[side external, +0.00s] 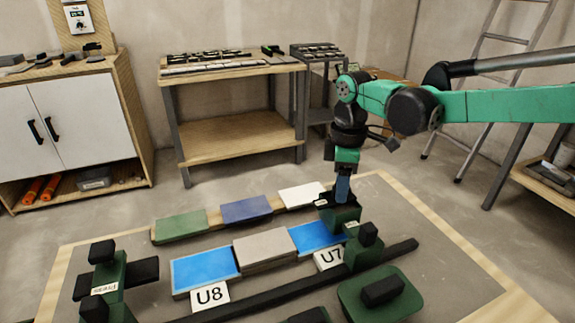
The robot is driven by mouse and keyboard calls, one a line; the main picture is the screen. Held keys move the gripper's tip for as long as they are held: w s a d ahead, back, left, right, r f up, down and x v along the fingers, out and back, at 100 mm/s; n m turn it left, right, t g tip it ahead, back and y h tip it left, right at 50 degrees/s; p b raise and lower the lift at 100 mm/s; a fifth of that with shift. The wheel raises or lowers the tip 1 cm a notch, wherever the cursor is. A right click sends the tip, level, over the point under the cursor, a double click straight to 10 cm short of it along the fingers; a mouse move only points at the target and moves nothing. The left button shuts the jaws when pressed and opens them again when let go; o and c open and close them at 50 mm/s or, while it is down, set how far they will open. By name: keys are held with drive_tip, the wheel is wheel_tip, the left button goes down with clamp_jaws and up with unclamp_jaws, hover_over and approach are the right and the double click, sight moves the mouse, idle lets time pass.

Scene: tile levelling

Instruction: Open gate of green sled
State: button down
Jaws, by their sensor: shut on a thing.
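My gripper (340,202) points down at the right end of the tile row and is shut on a dark green piece (343,216). This piece stands at the far side of a dark green body with a black knob (366,236), which looks like the green sled, beside the black rail (285,287). A small white label shows on it. I cannot tell the gate apart from the rest of the sled. The fingertips are small and partly hidden.
Blue tiles (205,268) and a raised-looking grey tile (264,248) lie in a row with cards U8 (210,295) and U7 (328,258). Behind are green, blue and white tiles on a wooden strip. A labelled green press (104,278) stands left; a green block with a black handle (381,292) is in front.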

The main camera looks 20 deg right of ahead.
drive_tip(key=m, duration=1)
drive_tip(key=shift+m, duration=2.3)
drive_tip(key=shift+c, duration=2.1)
unclamp_jaws()
drive_tip(key=shift+r, duration=2.85)
